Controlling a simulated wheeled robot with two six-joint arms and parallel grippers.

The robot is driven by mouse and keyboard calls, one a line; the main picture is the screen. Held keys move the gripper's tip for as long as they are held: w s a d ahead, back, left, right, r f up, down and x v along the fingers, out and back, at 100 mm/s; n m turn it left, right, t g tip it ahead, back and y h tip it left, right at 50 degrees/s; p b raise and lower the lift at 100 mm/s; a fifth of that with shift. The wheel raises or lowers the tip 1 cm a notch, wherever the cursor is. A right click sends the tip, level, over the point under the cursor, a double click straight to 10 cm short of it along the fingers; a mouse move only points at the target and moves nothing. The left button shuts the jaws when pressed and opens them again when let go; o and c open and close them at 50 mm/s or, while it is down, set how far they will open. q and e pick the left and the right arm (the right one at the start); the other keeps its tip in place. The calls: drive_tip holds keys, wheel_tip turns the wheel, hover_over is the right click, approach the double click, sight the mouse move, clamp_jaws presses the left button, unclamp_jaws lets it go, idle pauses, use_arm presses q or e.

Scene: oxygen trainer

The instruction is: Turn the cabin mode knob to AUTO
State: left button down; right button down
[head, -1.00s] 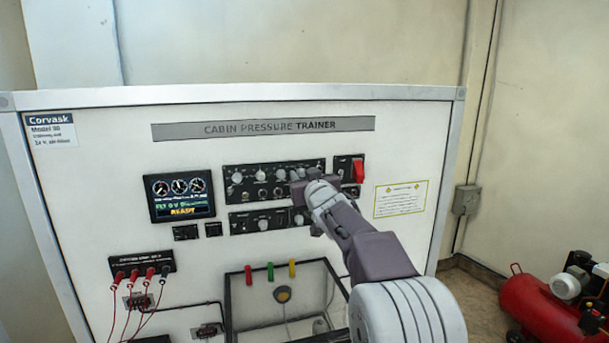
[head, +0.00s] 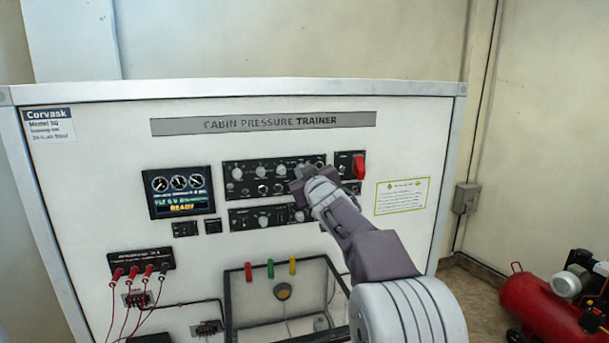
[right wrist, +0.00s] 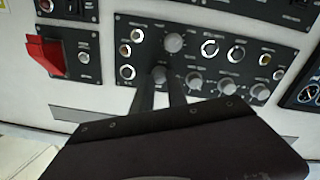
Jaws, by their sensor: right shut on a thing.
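The upper control panel (head: 232,193) on the white trainer board carries rows of grey knobs and round fittings. My right gripper (head: 296,180) is at the right part of this panel. In the right wrist view, the panel appears turned over, and my right gripper's two fingers (right wrist: 161,88) close around the sides of a small grey knob (right wrist: 160,73). It stands at the end of a row of similar knobs. The fingers and hand hide this knob in the head view. Its pointer and label are too small to read. My left gripper is not in view.
A red guarded switch (head: 359,167) sits just right of my right gripper. A larger grey knob (right wrist: 173,42) is close to the fingers. A lower panel (head: 243,218) lies below. The display (head: 181,192) reads READY. Red leads (head: 133,273) hang at lower left.

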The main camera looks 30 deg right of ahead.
drive_tip(key=n+b, duration=0.2)
drive_tip(key=n, duration=1.5)
drive_tip(key=shift+f+y+b, duration=0.15)
drive_tip(key=shift+y+b, duration=0.15)
drive_tip(key=shift+b, duration=0.05)
drive_tip(key=shift+n, duration=0.3)
drive_tip(key=c, duration=1.3)
unclamp_jaws()
drive_tip(key=shift+w+d, duration=0.15)
drive_tip(key=b+v, duration=0.1)
drive_tip(key=v, duration=0.8)
drive_tip(key=shift+f+b, duration=0.1)
drive_tip(key=shift+b, duration=0.2)
